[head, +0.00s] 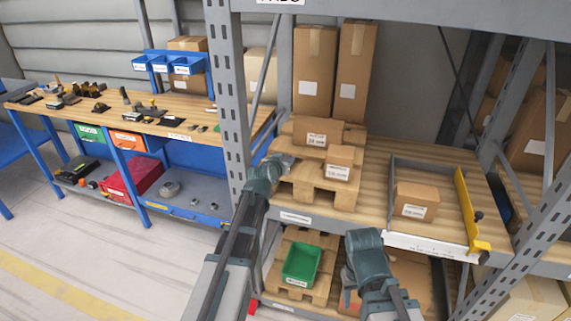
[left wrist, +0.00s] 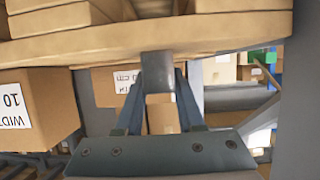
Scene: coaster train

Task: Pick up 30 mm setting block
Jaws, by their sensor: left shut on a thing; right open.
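A small grey block (left wrist: 158,66), which looks like the setting block, sits between the fingertips of my left gripper (left wrist: 158,80) in the left wrist view. My left gripper is shut on it. In the head view my left gripper (head: 284,162) is beside the left end of the wooden pallet (head: 318,187) on the rack shelf. The block is too small there to make out clearly, and no size marking is readable on it. My right gripper (head: 349,277) is open, low in front of the shelf near the green bin.
Cartons (head: 317,133) lie on the pallet. Another carton (head: 415,203) stands between a grey rail and a yellow stop (head: 467,210). A rack post (head: 229,110) stands close left of my left arm. A green bin (head: 301,264) sits below. The workbench (head: 180,105) is at left.

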